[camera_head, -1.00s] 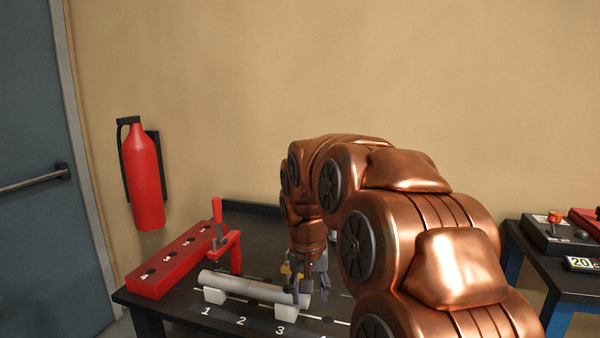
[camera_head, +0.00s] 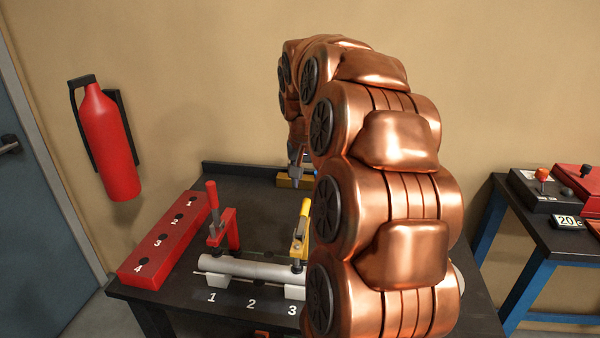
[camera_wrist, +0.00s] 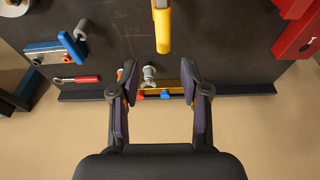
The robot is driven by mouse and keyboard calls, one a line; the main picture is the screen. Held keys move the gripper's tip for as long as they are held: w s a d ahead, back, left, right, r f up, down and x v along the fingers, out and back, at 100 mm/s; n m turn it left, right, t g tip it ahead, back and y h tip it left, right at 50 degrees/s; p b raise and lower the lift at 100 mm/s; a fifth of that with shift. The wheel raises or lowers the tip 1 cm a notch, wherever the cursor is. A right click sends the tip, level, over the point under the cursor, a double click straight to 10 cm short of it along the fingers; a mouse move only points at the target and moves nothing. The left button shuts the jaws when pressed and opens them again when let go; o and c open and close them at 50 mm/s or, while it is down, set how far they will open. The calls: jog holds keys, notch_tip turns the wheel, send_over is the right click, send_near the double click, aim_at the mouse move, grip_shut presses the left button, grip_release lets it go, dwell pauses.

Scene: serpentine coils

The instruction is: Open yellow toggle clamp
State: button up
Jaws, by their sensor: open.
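The yellow toggle clamp (camera_head: 302,228) stands at the pipe's right part in the head view. Its yellow handle points up and its dark tip is at the grey pipe (camera_head: 250,268). My arm hides its right side. In the wrist view its yellow handle (camera_wrist: 162,28) enters from the top edge, beyond my fingertips. My gripper (camera_wrist: 158,82) is open with nothing between its fingers. In the head view it is partly hidden behind my arm, farther back than the clamp.
A red clamp (camera_head: 222,222) stands upright at the pipe's left. A red numbered block (camera_head: 163,240) lies at the bench's left. A yellow block (camera_head: 286,181) sits at the back edge. The wrist view shows a blue-and-grey vise-like thing (camera_wrist: 52,50) and a red-handled tool (camera_wrist: 78,79).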

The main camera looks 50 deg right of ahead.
aim_at(306, 203)
jog(key=b+x, duration=0.3)
jog(key=x, duration=0.6)
jog(key=shift+w+a, duration=0.15)
jog(key=shift+a, duration=0.05)
jog(key=shift+c, duration=0.3)
grip_shut()
